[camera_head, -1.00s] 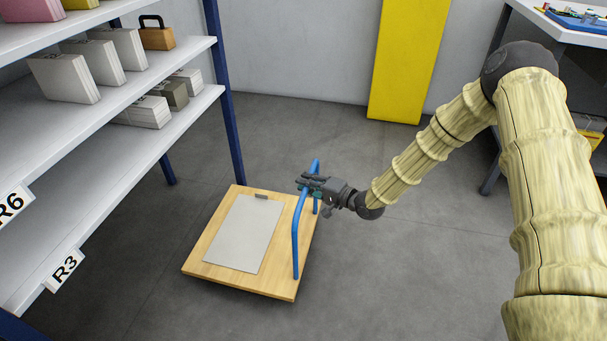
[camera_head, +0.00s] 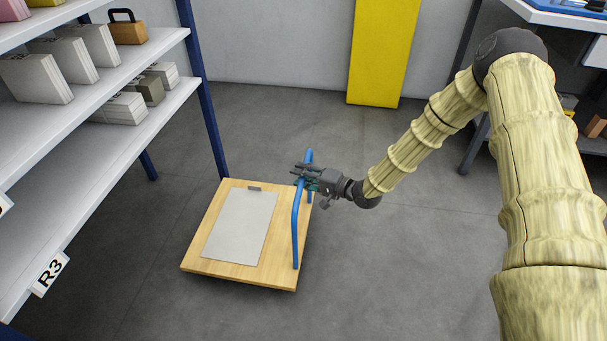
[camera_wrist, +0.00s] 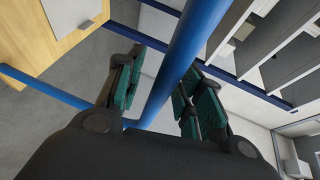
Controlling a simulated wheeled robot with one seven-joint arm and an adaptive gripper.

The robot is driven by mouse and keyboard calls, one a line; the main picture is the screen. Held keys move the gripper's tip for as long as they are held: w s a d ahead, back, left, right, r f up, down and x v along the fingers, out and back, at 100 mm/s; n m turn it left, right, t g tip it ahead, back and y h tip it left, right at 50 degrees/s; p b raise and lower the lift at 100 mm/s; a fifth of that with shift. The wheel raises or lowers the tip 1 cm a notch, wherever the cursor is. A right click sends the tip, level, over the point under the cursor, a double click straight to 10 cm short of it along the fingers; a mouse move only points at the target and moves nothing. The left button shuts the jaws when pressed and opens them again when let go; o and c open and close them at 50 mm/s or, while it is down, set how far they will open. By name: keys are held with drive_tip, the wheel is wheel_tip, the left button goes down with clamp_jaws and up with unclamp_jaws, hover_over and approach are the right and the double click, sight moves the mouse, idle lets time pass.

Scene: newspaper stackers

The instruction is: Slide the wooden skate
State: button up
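The wooden skate (camera_head: 225,271) is a low, square wooden board on the floor beside the shelf rack. A grey sheet (camera_head: 240,228) lies flat on it. A blue tubular handle (camera_head: 295,232) rises along its right side. My gripper (camera_head: 304,176) is at the far upper part of this handle. In the wrist view, the blue handle (camera_wrist: 184,55) passes between the two teal-padded fingers of my gripper (camera_wrist: 162,88). A gap shows between the handle and the left finger, so the fingers are around it and not closed tight. The board's corner (camera_wrist: 74,14) shows at upper left.
The shelf rack (camera_head: 165,112) with boxes stands left, its blue leg (camera_head: 208,125) just behind the skate's far left corner. A yellow panel (camera_head: 380,50) leans on the back wall. A workbench (camera_head: 560,17) stands at right. Floor (camera_head: 400,262) right of the skate is clear.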

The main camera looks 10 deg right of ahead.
drive_tip(key=shift+w+d+r, duration=0.1)
drive_tip(key=shift+d, duration=0.1)
drive_tip(key=shift+s+d+r, duration=0.1)
drive_tip(key=shift+s+d, duration=0.1)
drive_tip(key=shift+d, duration=0.05)
drive_tip(key=v, duration=1.1)
drive_tip(key=shift+s, duration=0.15)
